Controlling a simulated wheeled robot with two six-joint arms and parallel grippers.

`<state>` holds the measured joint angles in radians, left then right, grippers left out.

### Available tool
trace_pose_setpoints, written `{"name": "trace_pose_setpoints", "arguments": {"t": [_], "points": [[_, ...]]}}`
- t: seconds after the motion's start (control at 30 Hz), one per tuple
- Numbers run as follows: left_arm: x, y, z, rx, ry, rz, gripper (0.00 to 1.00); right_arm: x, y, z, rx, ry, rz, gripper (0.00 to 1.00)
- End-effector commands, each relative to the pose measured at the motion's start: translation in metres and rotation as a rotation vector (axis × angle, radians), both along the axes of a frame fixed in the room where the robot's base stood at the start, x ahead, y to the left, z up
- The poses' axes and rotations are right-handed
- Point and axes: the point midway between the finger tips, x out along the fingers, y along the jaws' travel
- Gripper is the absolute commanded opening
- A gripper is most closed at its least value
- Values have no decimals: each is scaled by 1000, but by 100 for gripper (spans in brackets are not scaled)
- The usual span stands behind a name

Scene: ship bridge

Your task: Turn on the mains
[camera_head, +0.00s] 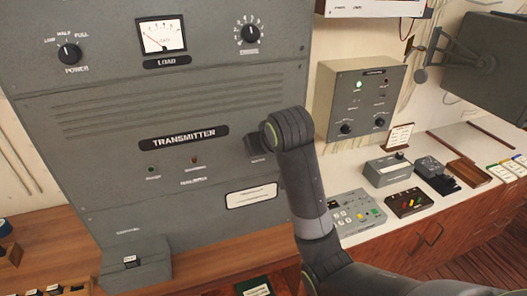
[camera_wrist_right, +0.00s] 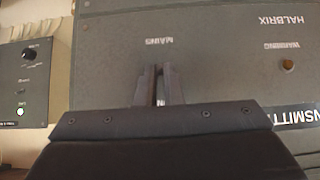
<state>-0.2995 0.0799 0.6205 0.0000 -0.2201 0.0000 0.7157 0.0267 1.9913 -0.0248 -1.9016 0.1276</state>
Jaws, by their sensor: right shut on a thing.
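The grey transmitter cabinet (camera_head: 110,120) fills the left half of the head view. Its "MAINS" label (camera_wrist_right: 160,40) shows upside down in the wrist view, just beyond my fingertips. My right gripper (camera_wrist_right: 158,70) is at the panel by this label, its two fingers close together on the mains switch. The switch itself is almost wholly hidden between the fingers, so I cannot tell its position. In the head view my right gripper (camera_head: 252,145) touches or nearly touches the cabinet front, right of the "TRANSMITTER" plate (camera_head: 184,138). My left gripper is out of view.
A grey box with knobs (camera_head: 361,100) hangs to the right. Small devices stand on the white counter (camera_head: 375,232) below it.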

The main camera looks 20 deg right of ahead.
Motion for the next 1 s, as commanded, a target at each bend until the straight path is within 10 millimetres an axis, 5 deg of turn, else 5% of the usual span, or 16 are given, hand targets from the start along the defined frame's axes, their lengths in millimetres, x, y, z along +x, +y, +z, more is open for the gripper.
{"name": "trace_pose_setpoints", "arguments": {"t": [0.67,0.87,1.0], "points": [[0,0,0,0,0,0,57,2,0,2,-2,70,0,0],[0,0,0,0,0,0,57,2,0,2,-2,69,0,29],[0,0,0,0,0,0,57,2,0,2,-2,69,0,29]]}}
